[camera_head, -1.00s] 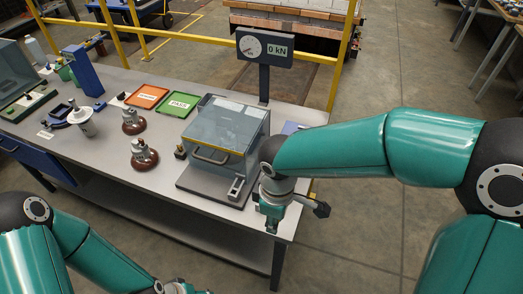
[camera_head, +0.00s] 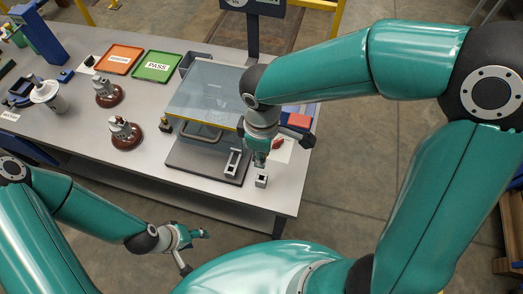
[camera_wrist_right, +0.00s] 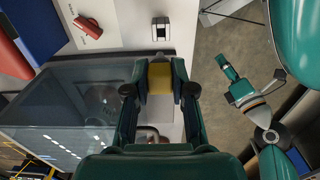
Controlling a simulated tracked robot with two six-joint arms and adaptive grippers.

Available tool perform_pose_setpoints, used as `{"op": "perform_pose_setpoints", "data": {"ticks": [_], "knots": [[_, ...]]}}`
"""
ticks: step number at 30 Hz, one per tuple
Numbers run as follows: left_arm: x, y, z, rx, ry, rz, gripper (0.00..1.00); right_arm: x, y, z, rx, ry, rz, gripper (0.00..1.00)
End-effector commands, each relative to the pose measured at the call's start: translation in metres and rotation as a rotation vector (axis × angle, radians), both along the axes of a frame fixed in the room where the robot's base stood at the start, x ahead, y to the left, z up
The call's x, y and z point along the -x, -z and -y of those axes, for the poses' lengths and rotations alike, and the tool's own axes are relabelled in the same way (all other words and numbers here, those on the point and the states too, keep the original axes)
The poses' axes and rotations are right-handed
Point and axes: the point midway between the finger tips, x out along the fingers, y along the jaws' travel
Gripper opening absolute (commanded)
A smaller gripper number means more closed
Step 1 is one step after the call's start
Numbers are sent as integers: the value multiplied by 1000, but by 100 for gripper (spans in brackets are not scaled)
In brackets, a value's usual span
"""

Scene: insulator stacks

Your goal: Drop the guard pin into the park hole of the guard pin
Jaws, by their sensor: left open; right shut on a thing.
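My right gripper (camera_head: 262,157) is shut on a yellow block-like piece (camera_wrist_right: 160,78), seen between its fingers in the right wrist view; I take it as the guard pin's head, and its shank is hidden. The gripper hangs above the table, to the right of the clear guard box (camera_head: 205,95). A small pale block with a dark square opening (camera_head: 261,181) stands just in front of it near the table's front edge, apparently the park hole. That block also shows in the right wrist view (camera_wrist_right: 160,28), apart from the held piece. My left gripper (camera_head: 188,250) is open and empty, off the table's front.
A grey slotted bracket (camera_head: 232,163) stands on the box's base plate. Brown insulators (camera_head: 123,134) stand left of the box. Green (camera_head: 157,66) and orange (camera_head: 119,58) trays lie behind. A red piece (camera_head: 278,145) lies on a white sheet beside my right gripper.

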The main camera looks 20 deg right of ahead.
Motion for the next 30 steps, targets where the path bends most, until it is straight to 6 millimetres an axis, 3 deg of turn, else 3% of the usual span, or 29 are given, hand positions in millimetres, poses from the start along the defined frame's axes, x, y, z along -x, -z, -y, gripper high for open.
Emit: {"op": "perform_pose_setpoints", "data": {"ticks": [19, 30], "knots": [[0, 45, 0, 0, 0, 1, 53, 0, 51, 0, 0, 0, 0, 0], [0, 51, 0, 0, 0, 1, 53, 0, 58, 0, 0, -1, 0, 0]]}}
